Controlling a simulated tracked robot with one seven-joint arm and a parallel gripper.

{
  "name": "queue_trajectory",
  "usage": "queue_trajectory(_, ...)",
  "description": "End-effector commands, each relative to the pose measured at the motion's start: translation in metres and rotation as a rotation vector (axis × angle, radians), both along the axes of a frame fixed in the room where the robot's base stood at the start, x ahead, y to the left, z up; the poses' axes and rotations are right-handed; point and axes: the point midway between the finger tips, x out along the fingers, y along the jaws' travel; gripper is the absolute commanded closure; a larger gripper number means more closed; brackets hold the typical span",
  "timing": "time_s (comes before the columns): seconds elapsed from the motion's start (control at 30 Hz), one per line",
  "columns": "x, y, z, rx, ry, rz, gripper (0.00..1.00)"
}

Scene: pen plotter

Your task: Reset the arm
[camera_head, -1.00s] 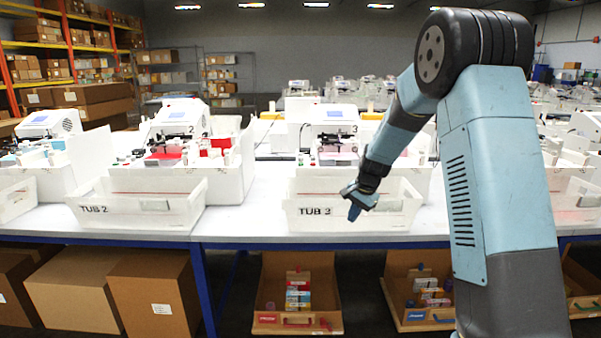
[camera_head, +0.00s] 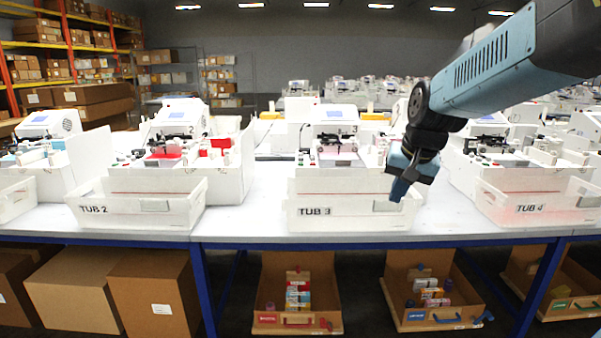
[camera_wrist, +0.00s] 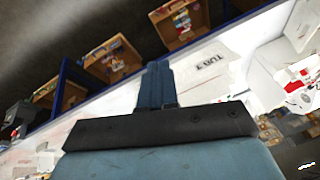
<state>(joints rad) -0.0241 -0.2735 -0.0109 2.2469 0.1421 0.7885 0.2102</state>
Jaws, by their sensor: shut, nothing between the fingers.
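My gripper (camera_head: 400,188) is shut and empty. In the head view it hangs at the end of my raised arm, in front of the right end of the white bin marked TUB 3 (camera_head: 300,211), and hides part of that end. In the wrist view the closed fingers (camera_wrist: 155,84) point away from the camera, with TUB 3 (camera_wrist: 207,66) beside them on the right. I cannot tell whether the fingertips touch the bin; they appear apart from it.
White bins TUB 2 (camera_head: 120,209) and TUB 4 (camera_head: 515,208) stand on the white table (camera_head: 245,225), with plotter stations behind. Open wooden drawers (camera_head: 270,322) and cardboard boxes (camera_head: 150,295) are below the table. The air above the left of the table is clear.

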Motion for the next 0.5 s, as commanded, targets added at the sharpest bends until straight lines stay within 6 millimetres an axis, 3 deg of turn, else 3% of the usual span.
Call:
queue_trajectory(0.23,-0.069,-0.010,0.015,-0.077,-0.053,0.088,1.00)
queue_trajectory(0.5,-0.137,-0.020,0.015,-0.166,-0.101,0.175,1.00)
